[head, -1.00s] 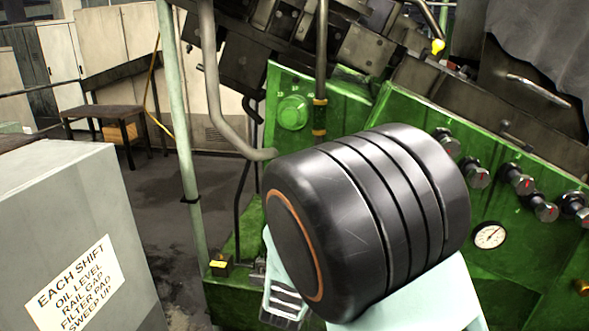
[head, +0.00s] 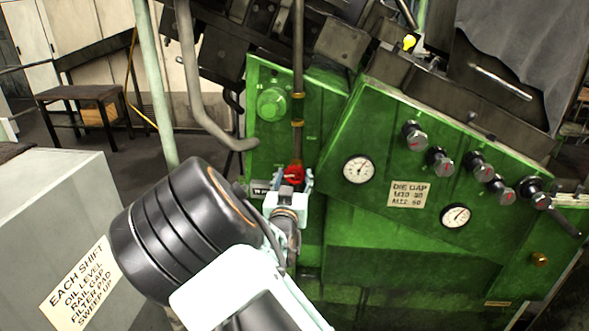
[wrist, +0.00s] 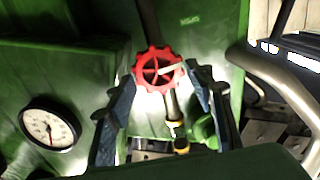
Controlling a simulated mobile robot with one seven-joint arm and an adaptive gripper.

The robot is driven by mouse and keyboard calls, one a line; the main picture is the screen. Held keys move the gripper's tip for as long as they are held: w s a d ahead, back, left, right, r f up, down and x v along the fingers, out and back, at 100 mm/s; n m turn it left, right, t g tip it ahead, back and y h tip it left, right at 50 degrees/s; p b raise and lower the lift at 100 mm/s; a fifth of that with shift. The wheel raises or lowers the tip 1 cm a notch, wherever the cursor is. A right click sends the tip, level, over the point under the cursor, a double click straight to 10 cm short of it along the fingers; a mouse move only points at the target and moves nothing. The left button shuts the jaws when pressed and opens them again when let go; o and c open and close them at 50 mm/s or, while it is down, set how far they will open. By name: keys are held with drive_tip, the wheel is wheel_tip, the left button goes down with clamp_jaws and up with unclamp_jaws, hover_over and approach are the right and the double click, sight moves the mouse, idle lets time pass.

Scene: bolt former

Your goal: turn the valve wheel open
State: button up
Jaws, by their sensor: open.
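The red valve wheel (head: 294,174) sits on a vertical pipe in front of the green machine. My gripper (head: 292,180) is at the wheel in the head view. In the wrist view its two blue fingers (wrist: 160,85) are spread apart, one on each side of the wheel. Gaps show between the fingers and the rim, and I cannot tell whether either fingertip touches it. The lower pipe partly shows below the wheel.
The green panel (head: 340,225) stands close behind the wheel, with gauges (head: 359,169) and several black knobs (head: 440,162) to the right. A bent grey pipe (head: 190,85) hangs to the left. A grey cabinet (head: 60,195) stands at the left front.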

sight(293, 173)
drive_tip(key=shift+w, duration=1.55)
drive_tip(key=c, duration=0.9)
drive_tip(key=shift+f+n+b, duration=0.1)
drive_tip(key=shift+n+b, duration=0.35)
drive_tip(key=shift+n, duration=0.65)
drive_tip(key=shift+a+n, duration=0.1)
drive_tip(key=shift+n, duration=1.2)
drive_tip(key=o, duration=0.9)
